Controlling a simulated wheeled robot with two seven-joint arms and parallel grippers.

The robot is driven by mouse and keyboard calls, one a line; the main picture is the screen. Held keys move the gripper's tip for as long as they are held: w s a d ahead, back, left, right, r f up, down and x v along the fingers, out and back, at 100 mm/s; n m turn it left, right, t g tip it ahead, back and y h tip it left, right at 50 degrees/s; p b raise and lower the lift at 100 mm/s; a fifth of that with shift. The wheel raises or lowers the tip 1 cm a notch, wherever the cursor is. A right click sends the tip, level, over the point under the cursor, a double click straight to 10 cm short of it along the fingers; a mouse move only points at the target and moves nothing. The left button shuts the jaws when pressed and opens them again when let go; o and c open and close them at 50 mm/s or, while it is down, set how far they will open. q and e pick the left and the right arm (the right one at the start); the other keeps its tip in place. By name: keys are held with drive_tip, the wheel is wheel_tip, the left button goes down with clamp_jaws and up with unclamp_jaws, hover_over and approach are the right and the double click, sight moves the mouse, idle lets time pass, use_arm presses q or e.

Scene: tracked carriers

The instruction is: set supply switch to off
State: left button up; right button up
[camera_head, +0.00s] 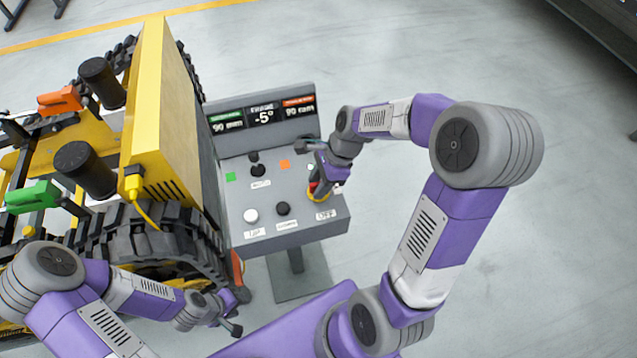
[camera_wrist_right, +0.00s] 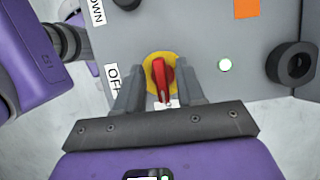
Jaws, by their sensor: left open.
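The supply switch is a red rotary handle on a yellow disc (camera_wrist_right: 151,60) at the right side of the grey console (camera_head: 268,210). In the right wrist view the red handle (camera_wrist_right: 160,75) lies nearly up-down, tilted slightly, its lower end at a partly hidden white label. An OFF label (camera_wrist_right: 113,74) is left of the disc, partly covered by a finger. My right gripper (camera_wrist_right: 160,88) is open, with one finger on each side of the handle and visible gaps. My left gripper (camera_head: 232,312) is open and empty, low in front of the console.
A yellow tracked carrier (camera_head: 165,110) stands close on the left. The floor to the right is clear.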

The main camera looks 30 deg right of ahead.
drive_tip(key=shift+c, duration=0.3)
clamp_jaws()
drive_tip(key=n+g+p, duration=0.1)
drive_tip(key=n+p, duration=0.2)
drive_tip(key=shift+r+n, duration=0.1)
drive_tip(key=shift+n, duration=0.2)
drive_tip(key=n+g+p, duration=0.1)
drive_tip(key=n+p, duration=0.1)
drive_tip(key=n, duration=0.1)
drive_tip(key=shift+w+n+g, duration=0.1)
drive_tip(key=shift+n+g, duration=0.2)
drive_tip(key=shift+g, duration=0.1)
drive_tip(key=n+p, duration=0.1)
drive_tip(key=n, duration=0.1)
drive_tip(key=n+g+h+p, duration=0.1)
drive_tip(key=n+p, duration=0.1)
drive_tip(key=n, duration=0.1)
drive_tip(key=shift+g, duration=0.3)
drive_tip(key=n+h, duration=0.1)
drive_tip(key=n, duration=0.1)
drive_tip(key=n+h+p, duration=0.1)
drive_tip(key=n, duration=0.2)
drive_tip(key=shift+g, duration=0.4)
drive_tip(key=shift+n, duration=0.5)
